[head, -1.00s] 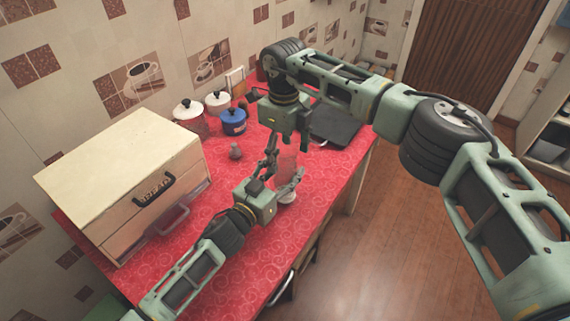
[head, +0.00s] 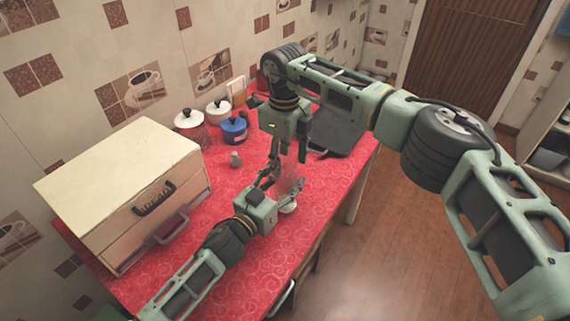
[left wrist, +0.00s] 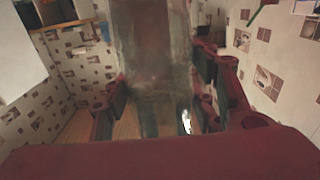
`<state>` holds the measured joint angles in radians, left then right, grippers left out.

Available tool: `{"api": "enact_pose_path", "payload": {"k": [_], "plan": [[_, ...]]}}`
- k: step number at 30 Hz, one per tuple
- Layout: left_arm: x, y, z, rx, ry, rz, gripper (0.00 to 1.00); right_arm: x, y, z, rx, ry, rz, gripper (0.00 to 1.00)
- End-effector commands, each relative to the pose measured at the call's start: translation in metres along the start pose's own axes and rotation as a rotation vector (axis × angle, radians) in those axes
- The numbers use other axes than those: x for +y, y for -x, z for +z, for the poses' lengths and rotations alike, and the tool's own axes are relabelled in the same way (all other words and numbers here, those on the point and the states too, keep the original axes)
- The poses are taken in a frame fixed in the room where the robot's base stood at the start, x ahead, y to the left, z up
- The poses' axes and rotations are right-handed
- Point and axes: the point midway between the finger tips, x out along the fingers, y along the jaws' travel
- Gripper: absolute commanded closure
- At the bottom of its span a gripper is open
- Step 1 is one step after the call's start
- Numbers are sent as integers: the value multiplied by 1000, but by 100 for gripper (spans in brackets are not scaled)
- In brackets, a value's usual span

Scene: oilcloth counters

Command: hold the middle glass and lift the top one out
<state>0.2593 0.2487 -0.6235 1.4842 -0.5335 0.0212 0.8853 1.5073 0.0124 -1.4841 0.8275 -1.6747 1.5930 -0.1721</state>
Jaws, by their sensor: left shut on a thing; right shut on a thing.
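The stacked glasses (head: 289,183) are clear and faint against the red counter. They stand upright above a white round piece (head: 288,207), and single glasses are hard to tell apart. My left gripper (head: 284,188) reaches in from the left and is shut around the lower part of the stack. In the left wrist view, a clear glass (left wrist: 152,60) rises between the fingers of my left gripper (left wrist: 165,100). My right gripper (head: 288,162) points down from above and is shut on the top glass, whose rim is mostly hidden by the fingers.
A cream bread box (head: 120,165) stands at the left. White-lidded jars (head: 218,112), a blue pot (head: 234,130) and a small grey shaker (head: 235,160) stand behind. A dark flat board (head: 338,135) lies at the back right. The red counter's (head: 255,270) front edge is close to the stack.

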Motion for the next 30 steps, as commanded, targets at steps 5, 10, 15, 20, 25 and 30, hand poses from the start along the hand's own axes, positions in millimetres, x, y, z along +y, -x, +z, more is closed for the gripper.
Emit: {"api": "enact_pose_path", "payload": {"k": [5, 10, 15, 20, 25, 30], "plan": [[-1, 0, 1, -3, -2, -3, 80, 1, 38, 2, -5, 2, -1, 83], [-1, 0, 1, -3, -2, -3, 80, 1, 70, 1, -5, 1, -1, 83], [-1, 0, 1, -3, -2, -2, 80, 0, 88, 1, -3, 0, -1, 83], [-1, 0, 1, -3, -2, -2, 80, 0, 91, 0, -3, 1, 0, 83], [-1, 0, 1, -3, -2, -2, 46, 0, 91, 0, -3, 1, 0, 83], [-1, 0, 1, -3, -2, -2, 31, 0, 91, 0, -3, 1, -1, 83]]}}
